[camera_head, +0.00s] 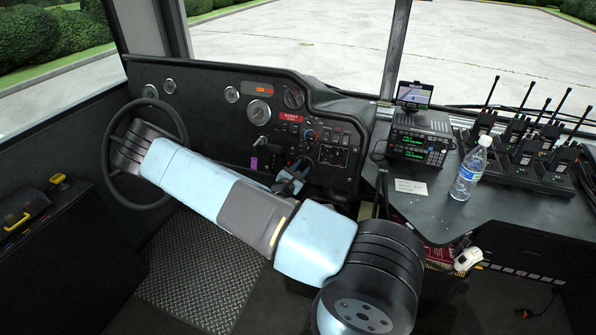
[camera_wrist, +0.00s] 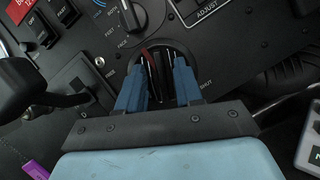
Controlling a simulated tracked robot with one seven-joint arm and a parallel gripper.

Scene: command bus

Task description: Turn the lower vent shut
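The lower vent (camera_wrist: 161,54) is a round dark outlet in the black dash panel, with upright dark slats and a reddish edge inside. A "SHUT" label is printed at its lower right. My gripper (camera_wrist: 160,68) has two blue fingers, standing apart on the left and right sides of the vent. A gap with the dark slats shows between them, so it looks open. Whether either fingertip touches the vent is hard to tell. In the head view, my gripper (camera_head: 293,176) is at the dash, and the vent is mostly hidden behind it.
A black lever (camera_wrist: 30,85) juts out at left, beside a purple tag (camera_wrist: 36,170). A radio (camera_head: 420,145) and a water bottle (camera_head: 470,170) stand on the right counter. The steering wheel (camera_head: 125,185) is at left.

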